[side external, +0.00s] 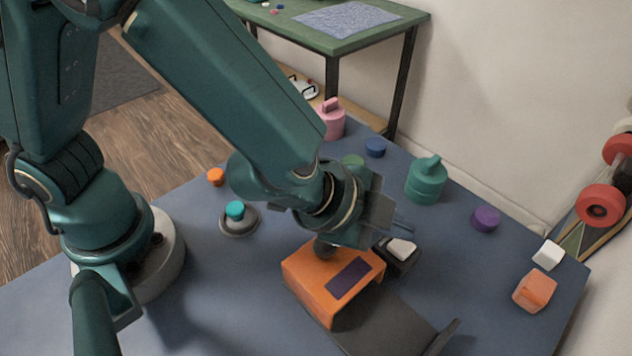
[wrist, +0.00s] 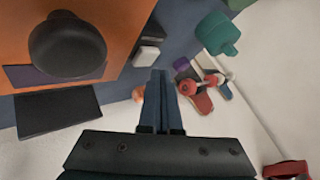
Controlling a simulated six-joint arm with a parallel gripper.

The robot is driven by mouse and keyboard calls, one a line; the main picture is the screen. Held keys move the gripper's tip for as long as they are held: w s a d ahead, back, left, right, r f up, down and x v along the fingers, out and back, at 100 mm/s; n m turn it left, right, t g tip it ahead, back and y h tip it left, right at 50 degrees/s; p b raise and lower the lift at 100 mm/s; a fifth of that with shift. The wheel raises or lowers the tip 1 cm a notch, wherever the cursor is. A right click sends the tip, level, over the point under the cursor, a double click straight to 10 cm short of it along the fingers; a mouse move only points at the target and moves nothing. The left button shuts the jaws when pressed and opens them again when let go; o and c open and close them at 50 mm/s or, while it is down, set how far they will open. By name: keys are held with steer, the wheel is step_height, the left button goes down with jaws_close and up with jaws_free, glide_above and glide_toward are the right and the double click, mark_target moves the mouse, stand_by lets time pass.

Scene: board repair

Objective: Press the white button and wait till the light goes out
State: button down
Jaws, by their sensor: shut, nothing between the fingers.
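The white button (side external: 402,248) is a white block on a dark base, on the blue table just right of the orange box. It also shows in the wrist view (wrist: 147,53), above and left of the fingertips. My gripper (side external: 404,224) is shut and empty, pointing to the right in the side view, a little above and behind the button. The wrist view shows its fingers (wrist: 160,76) together, with a gap between them and the button in the picture; I cannot tell their exact height over it. No lit light can be made out clearly.
The orange box (side external: 308,286) with a dark panel and black knob (wrist: 68,44) stands close beside the button. A teal-topped grey piece (side external: 235,211), a green canister (side external: 426,180), a purple disc (side external: 486,219), a white block (side external: 548,255) and an orange block (side external: 535,291) are around.

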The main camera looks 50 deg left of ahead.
mark_target(393, 245)
steer(key=shift+f, duration=0.15)
steer(key=shift+f, duration=0.3)
steer(key=shift+f, duration=0.5)
stand_by(0.6)
steer(key=shift+r, duration=0.95)
steer(key=shift+r, duration=2.5)
